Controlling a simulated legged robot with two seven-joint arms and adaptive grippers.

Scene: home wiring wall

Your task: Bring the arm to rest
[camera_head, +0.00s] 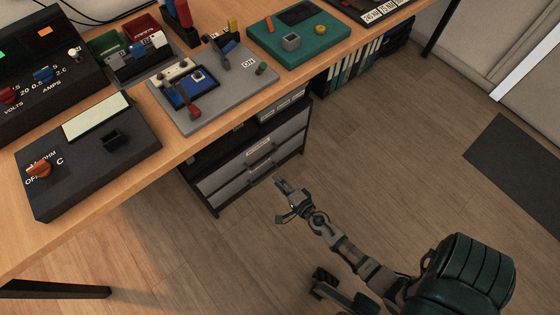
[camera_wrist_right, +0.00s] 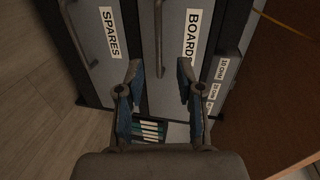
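My right arm reaches in from the lower right in the head view. Its gripper (camera_head: 285,198) hangs over the wooden floor in front of the drawer cabinet (camera_head: 258,160), below the level of the bench top. In the right wrist view the gripper (camera_wrist_right: 161,85) has its two fingers apart with nothing between them. Behind the fingers is the dark cabinet with grey drawer fronts labelled SPARES (camera_wrist_right: 112,35) and BOARDS (camera_wrist_right: 193,35). My left arm and gripper are not in view.
The wooden bench (camera_head: 130,195) carries a black meter box (camera_head: 85,150), a grey switch board (camera_head: 215,95) and a green board (camera_head: 300,38). Several upright binders (camera_head: 345,75) stand under it. A dark mat (camera_head: 520,165) lies at right. The floor (camera_head: 370,150) between is clear.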

